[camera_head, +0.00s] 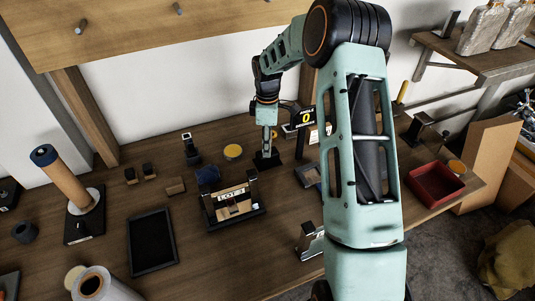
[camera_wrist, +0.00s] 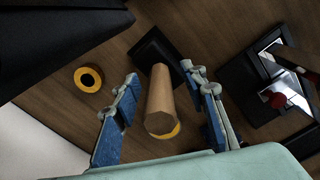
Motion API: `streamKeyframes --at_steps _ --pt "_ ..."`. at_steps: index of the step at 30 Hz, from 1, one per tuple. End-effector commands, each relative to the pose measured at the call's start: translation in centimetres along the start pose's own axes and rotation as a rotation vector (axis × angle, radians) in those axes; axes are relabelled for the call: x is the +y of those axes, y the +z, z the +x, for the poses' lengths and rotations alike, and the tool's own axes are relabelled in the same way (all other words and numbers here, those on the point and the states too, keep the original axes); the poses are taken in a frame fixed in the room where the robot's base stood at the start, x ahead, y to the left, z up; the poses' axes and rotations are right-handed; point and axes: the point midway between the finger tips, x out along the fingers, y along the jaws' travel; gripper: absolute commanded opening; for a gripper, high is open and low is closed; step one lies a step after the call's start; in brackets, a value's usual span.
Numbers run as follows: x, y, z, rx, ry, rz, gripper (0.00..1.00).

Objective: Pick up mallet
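The mallet appears to stand upright, with its tan wooden handle (camera_wrist: 160,100) pointing up toward the wrist camera and its black head (camera_wrist: 150,47) down on the table. In the head view the dark head (camera_head: 267,159) shows just below my gripper (camera_head: 267,138). In the wrist view my gripper (camera_wrist: 166,112) is open, with one blue-padded finger on each side of the handle.
A yellow ring (camera_wrist: 88,79) lies left of the mallet in the wrist view. A black stand with a "LOT 1" sign (camera_head: 232,196) is in front of it in the head view. A red tray (camera_head: 436,184) is at the right. A black panel (camera_head: 152,242) lies at the front left.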

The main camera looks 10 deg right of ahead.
Motion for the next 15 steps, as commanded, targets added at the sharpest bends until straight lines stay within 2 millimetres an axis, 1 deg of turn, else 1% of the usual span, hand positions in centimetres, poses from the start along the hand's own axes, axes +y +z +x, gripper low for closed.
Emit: streamKeyframes --at_steps 3,13,14,15 --pt "0.01 0.0 -0.02 0.0 0.0 0.0 0.4" --pt "0.01 -0.01 -0.06 0.0 0.0 0.0 0.03" --pt "0.01 -0.01 -0.06 0.0 0.0 0.0 0.0" --pt "0.01 -0.01 -0.06 0.0 0.0 0.0 0.0"
